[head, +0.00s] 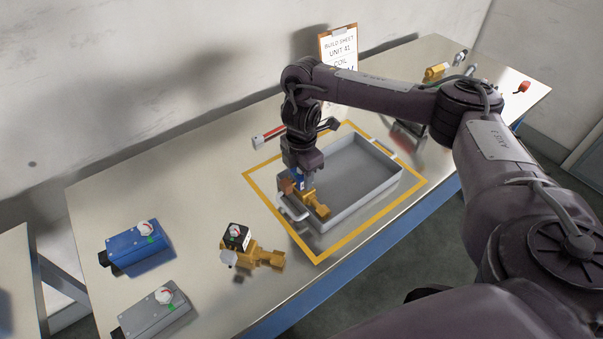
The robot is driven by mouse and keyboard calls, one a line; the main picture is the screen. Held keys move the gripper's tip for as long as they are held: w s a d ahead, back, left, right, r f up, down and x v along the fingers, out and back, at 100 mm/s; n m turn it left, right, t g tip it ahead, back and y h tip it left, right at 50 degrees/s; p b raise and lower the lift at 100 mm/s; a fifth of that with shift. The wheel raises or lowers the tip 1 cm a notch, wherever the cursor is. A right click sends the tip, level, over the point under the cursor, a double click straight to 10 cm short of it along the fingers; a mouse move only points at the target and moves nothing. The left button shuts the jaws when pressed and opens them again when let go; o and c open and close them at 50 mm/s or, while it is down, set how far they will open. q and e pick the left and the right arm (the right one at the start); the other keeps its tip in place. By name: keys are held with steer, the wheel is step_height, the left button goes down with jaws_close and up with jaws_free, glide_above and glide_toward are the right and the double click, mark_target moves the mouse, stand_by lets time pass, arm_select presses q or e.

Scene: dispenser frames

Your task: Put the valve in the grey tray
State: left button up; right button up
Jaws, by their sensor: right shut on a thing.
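The grey tray (338,222) lies inside a yellow outline on the table, with a handle at its left end. My right gripper (300,186) points down at the tray's left end. It is shut on a brass valve (319,206) with a blue part on top. The valve shows over the tray's left end; I cannot tell whether it touches the floor or rim. The gripper hides part of it. A second brass valve with a black top (257,257) lies on the table left of the outline. My left gripper is not in view.
A blue box (135,248) and a grey box (157,314), each with a dial, sit at the left. A build sheet (338,48) stands behind my arm. A red-ended tool (266,137) lies behind the tray. Small parts (437,71) lie at the far right.

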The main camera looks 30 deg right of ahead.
steer(key=o, duration=1.4)
steer(key=shift+f, duration=0.1)
steer(key=shift+c, duration=0.2)
step_height(320, 180, up, 12)
steer(key=p, duration=0.3)
steer(key=shift+r, duration=0.2)
